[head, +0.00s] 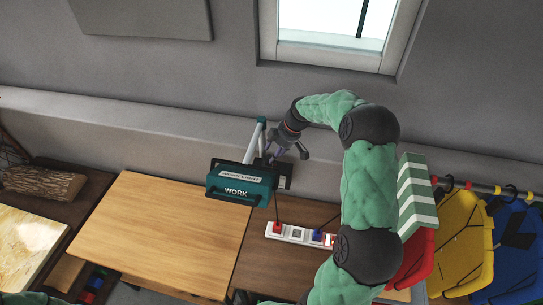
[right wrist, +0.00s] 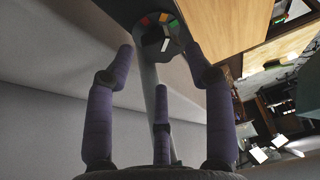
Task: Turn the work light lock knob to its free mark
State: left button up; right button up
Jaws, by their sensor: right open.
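The teal work light (head: 222,194), labelled WORK, stands on a grey post at the back of the table. Behind it my right gripper (head: 283,157) reaches down from the right arm. In the right wrist view, a dark round knob or dial (right wrist: 156,33) shows ahead of the fingers, with red, orange and green marks and a white bar. A grey post (right wrist: 150,85) runs from it toward the gripper. My right gripper's fingers (right wrist: 160,62) are spread, open and empty, with the knob beyond and between the tips. Which mark the knob points to is unclear. My left gripper is not in view.
A wooden board (head: 160,230) lies left of the light, mostly clear. A power strip (head: 297,235) with red and blue plugs lies front right, cables beside it. The wall and window are behind.

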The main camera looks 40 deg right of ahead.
jog(key=shift+x, duration=1.7)
jog(key=c, duration=0.8)
jog(key=shift+c, duration=0.2)
